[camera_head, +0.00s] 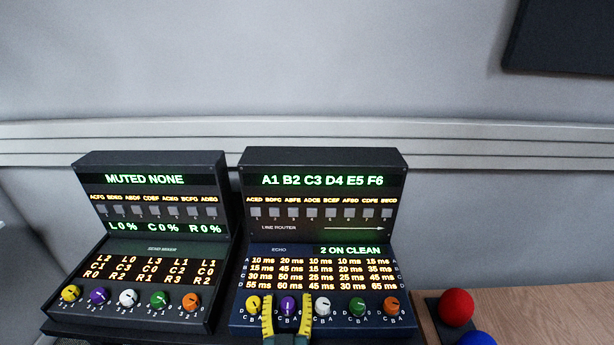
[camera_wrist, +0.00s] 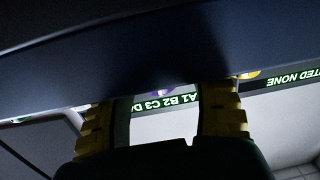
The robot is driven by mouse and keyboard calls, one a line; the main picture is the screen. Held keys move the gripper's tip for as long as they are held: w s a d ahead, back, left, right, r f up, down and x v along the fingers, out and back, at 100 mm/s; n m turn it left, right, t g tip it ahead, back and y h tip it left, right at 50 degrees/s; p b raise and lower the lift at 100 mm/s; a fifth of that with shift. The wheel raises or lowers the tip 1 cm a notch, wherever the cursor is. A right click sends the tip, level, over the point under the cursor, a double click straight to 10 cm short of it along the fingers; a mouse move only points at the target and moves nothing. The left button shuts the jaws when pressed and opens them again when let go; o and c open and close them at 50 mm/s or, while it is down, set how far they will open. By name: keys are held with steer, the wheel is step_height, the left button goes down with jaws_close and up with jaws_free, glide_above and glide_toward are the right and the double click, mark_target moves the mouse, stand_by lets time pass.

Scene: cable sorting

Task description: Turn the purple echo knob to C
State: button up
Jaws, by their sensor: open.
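The purple echo knob (camera_head: 289,306) is second from the left in the row on the blue ECHO panel (camera_head: 238,318). Its pale pointer mark looks roughly upright, but its exact setting is too small to tell. My gripper (camera_head: 287,315) is open, with one yellow finger at the left of the purple knob and one at the right. Contact cannot be told. The wrist view is upside down and dark. In it the purple knob (camera_wrist: 162,91) shows between the open fingers of my gripper (camera_wrist: 160,105), partly in shadow. The echo display (camera_head: 347,250) reads "2 ON CLEAN".
A yellow knob (camera_head: 254,308) and a white knob (camera_head: 322,306) flank the fingers closely. Green (camera_head: 357,307) and orange (camera_head: 391,306) knobs sit farther right. A red ball (camera_head: 456,307) is at right.

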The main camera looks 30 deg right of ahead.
steer(key=n+y+p, duration=0.1)
steer(key=y, duration=0.1)
steer(key=n+t+y, duration=0.1)
steer(key=shift+d+n+t+y+p, duration=0.15)
steer(key=shift+n+t+y+p, duration=0.15)
steer(key=shift+y+p, duration=0.1)
steer(key=shift+n+y, duration=0.5)
steer(key=shift+y, duration=0.2)
steer(key=s+a+p, duration=0.3)
steer(key=s, duration=1.3)
steer(key=w+d+r+m+t+h, duration=0.1)
steer(key=w+d+r+m+h, duration=0.15)
steer(key=r, duration=0.85)
steer(key=w+d+r+m+t+h, duration=0.15)
steer(key=d+r+h, duration=0.25)
steer(key=r, duration=0.6)
steer(key=a+r+y, duration=0.3)
steer(key=a+r, duration=0.2)
steer(key=r, duration=0.6)
steer(key=shift+w+a+n+t, duration=0.3)
steer(key=shift+a+n+t, duration=0.1)
steer(key=shift+t, duration=0.05)
